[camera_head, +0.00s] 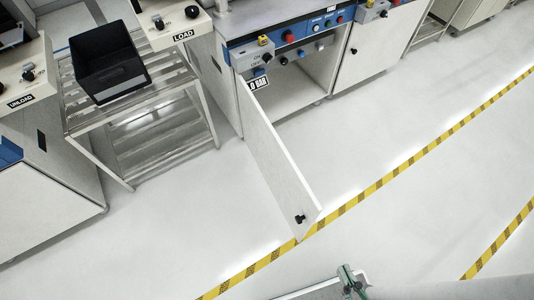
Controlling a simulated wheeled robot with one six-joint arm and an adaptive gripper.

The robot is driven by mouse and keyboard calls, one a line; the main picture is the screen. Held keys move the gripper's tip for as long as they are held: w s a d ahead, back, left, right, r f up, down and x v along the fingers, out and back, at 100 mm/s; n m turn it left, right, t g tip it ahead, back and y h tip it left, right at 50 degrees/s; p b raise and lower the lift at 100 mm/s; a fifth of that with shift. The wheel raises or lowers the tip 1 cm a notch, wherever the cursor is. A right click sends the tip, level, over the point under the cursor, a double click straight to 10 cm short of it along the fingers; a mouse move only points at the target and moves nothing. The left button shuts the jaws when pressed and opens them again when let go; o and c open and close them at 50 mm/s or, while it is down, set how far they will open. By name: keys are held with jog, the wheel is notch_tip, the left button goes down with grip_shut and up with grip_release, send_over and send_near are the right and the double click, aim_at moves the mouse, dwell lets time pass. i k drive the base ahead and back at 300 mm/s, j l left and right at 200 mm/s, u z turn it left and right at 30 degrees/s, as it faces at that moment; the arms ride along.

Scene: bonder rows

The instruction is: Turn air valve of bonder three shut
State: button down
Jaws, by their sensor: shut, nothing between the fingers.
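A bonder cabinet stands at top centre with its white door (275,158) swung wide open towards me. A black knob (299,219) sits near the door's free end. Inside the open cabinet (300,88), small dark and red knobs show below the blue control panel (305,27). A label reading "0 BAR" (258,84) shows at the upper left of the opening, partly cut by the door. I cannot tell which knob is the air valve or how it is turned. No bonder number is readable. My gripper is not in view.
A black bin (105,66) stands on a metal rack (160,75) left of the cabinet. An UNLOAD unit (45,165) is at far left. A closed cabinet door (375,45) is to the right. Yellow-black floor tape (390,175) crosses open floor. A green fitting (350,280) shows at the bottom edge.

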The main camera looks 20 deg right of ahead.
aim_at(258, 72)
jog(key=i+l, duration=0.35)
jog(key=l, duration=0.15)
jog(key=i+l+u, duration=0.15)
jog(key=l, duration=0.5)
jog(key=i+l+u, duration=0.15)
jog(key=l, duration=0.5)
jog(key=l+u, duration=0.15)
jog(key=l, duration=0.5)
jog(key=i+l+u, duration=0.15)
jog(key=i+l, duration=0.2)
jog(key=i+l+u, duration=0.2)
jog(key=l, duration=0.25)
jog(key=i+l+u, duration=0.15)
jog(key=i+l, duration=0.25)
jog(key=i+u, duration=0.15)
jog(key=i, duration=0.45)
